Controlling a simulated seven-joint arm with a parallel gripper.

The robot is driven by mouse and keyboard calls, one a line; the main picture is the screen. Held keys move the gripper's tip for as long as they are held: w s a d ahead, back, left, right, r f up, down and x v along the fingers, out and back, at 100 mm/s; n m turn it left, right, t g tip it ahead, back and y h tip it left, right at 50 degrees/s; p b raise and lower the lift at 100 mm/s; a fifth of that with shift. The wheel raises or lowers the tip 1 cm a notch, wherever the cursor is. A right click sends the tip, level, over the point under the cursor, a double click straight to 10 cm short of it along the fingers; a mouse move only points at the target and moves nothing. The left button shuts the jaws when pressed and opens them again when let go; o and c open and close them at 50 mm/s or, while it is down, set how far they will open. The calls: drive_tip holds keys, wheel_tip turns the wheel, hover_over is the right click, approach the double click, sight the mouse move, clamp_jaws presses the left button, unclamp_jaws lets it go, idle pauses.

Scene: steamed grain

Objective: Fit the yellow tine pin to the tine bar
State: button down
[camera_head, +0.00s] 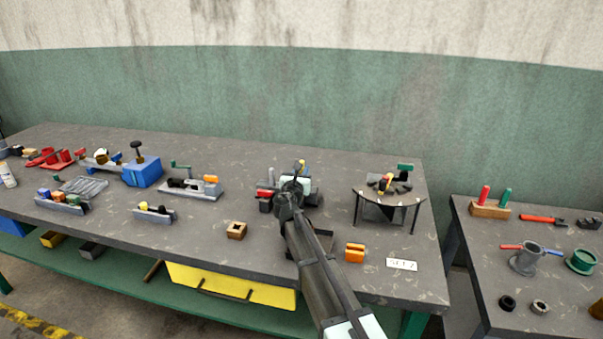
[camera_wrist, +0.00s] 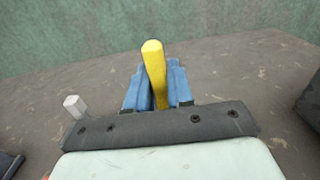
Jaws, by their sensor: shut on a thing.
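The yellow tine pin (camera_wrist: 154,72) stands upright between the blue fingers of my gripper (camera_wrist: 152,90) in the wrist view. Its upper end sticks up past the fingers and its lower end is hidden. In the head view, its yellow tip (camera_head: 302,163) shows above my gripper (camera_head: 296,183), over the middle of the bench. A dark fixture with a red block (camera_head: 265,195) lies behind and beside my gripper, mostly covered by it. I cannot tell whether this is the tine bar, nor whether the pin touches it. A pale grey peg (camera_wrist: 75,105) stands left of the fingers in the wrist view.
A round black stand (camera_head: 385,198) is to the right. An orange block (camera_head: 354,252) and a wooden block (camera_head: 237,230) lie near the front edge. A small rack (camera_head: 155,214) and a grey fixture (camera_head: 192,190) are to the left. Bare benchtop lies between them.

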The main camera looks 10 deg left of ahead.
drive_tip(key=shift+r, duration=0.2)
drive_tip(key=shift+f, duration=0.3)
idle(0.7)
drive_tip(key=shift+r, duration=0.3)
idle(0.3)
drive_tip(key=shift+f, duration=0.3)
idle(0.6)
drive_tip(key=shift+r, duration=0.3)
idle(0.4)
drive_tip(key=c, duration=0.9)
unclamp_jaws()
drive_tip(key=shift+s, duration=0.1)
